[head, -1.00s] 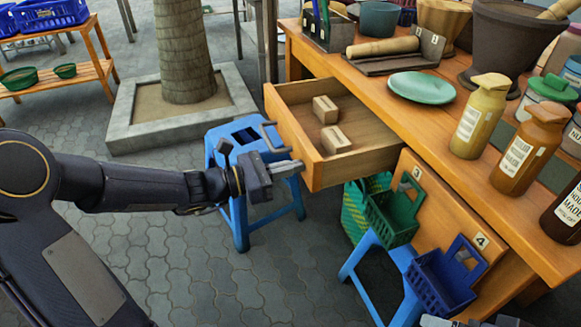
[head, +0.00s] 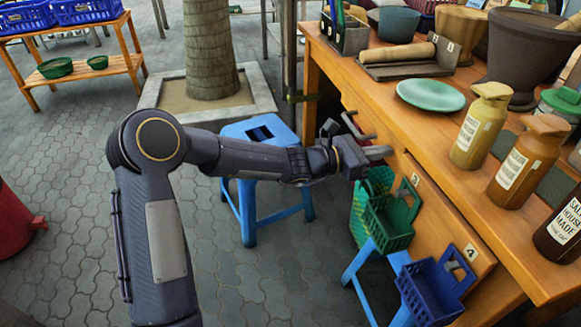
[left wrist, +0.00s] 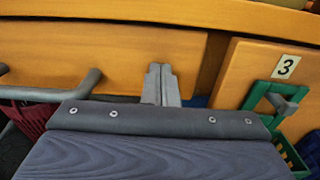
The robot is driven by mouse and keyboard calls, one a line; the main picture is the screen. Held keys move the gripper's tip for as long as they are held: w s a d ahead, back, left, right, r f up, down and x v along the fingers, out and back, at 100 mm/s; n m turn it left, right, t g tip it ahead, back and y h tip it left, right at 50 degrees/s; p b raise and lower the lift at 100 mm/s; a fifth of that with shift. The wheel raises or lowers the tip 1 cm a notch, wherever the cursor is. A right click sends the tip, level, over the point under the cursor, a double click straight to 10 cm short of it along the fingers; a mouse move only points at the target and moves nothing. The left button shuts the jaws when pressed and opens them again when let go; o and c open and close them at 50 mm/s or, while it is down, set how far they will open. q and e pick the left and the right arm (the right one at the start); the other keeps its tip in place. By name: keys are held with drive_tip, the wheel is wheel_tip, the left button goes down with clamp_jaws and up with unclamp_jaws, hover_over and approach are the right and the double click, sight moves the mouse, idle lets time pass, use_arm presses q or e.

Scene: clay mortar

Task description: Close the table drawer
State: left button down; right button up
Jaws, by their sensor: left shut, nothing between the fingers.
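The table drawer shows in the left wrist view as a flat wooden front (left wrist: 120,55) under the table edge, with its grey bar handle (left wrist: 50,95) at the left. In the head view the drawer's handle (head: 357,126) shows, and no open interior is visible. My left gripper (head: 380,152) is shut and empty, with its fingertips at the drawer front. In the left wrist view its fingers (left wrist: 160,82) lie together against or very near the front, right of the handle. I cannot tell whether they touch. My right gripper is not in view.
The wooden table (head: 400,120) carries a green plate (head: 431,95) and several bottles. A green basket (head: 390,220) and a blue basket (head: 437,287) hang below the drawer level. A blue stool (head: 262,130) stands left of the table.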

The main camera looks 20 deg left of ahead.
use_arm(q)
drive_tip(key=x, duration=0.2)
drive_tip(key=shift+w+d+r, duration=0.15)
drive_tip(key=shift+w+d, duration=0.1)
drive_tip(key=shift+r, duration=0.1)
idle(0.4)
